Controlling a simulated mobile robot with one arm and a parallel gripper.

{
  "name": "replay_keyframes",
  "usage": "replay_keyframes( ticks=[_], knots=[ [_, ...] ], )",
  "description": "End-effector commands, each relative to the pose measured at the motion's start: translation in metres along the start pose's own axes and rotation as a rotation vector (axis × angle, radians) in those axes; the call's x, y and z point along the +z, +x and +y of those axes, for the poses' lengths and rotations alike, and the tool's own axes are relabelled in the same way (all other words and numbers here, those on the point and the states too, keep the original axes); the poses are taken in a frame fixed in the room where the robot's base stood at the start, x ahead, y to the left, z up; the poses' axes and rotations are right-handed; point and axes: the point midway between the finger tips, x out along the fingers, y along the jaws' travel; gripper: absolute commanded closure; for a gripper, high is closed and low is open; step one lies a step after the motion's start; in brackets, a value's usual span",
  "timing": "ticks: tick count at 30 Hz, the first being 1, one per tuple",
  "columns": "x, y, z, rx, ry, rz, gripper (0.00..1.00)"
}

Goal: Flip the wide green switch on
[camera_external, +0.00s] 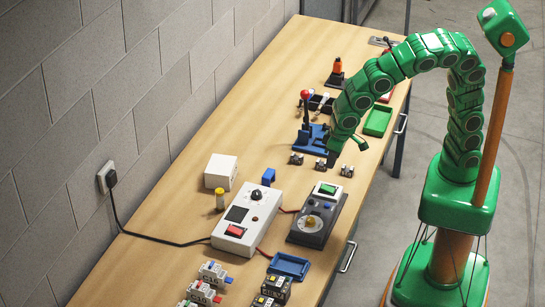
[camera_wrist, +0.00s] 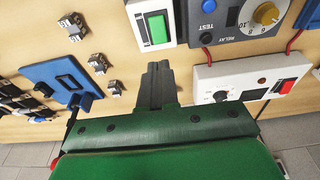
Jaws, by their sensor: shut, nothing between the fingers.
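The wide green switch (camera_external: 327,189) is a green rocker in a white housing at the far end of the grey relay box (camera_external: 306,238). In the wrist view the green rocker (camera_wrist: 158,30) shows large near the top middle, and I cannot tell which way it is tipped. My gripper (camera_external: 332,160) hangs over the table, beyond the switch in the external view. In the wrist view my gripper (camera_wrist: 158,68) has its dark fingers together and empty, their tips just below the white housing, with no clear contact.
A white box (camera_external: 266,204) with a red switch stands nearby. Small metal blocks (camera_external: 296,159) and a blue lever base (camera_external: 311,142) lie beyond.

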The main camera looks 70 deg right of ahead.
Motion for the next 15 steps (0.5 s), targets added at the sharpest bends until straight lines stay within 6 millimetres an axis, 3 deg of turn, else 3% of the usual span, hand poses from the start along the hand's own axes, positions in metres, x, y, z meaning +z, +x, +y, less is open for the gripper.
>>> replay_keyframes(
  ticks=[9, 15],
  knots=[
    [0.001, 0.051, 0.001, 0.004, -0.001, -0.004, 1.00],
    [0.000, 0.074, 0.000, 0.001, -0.001, 0.000, 1.00]
  ],
)
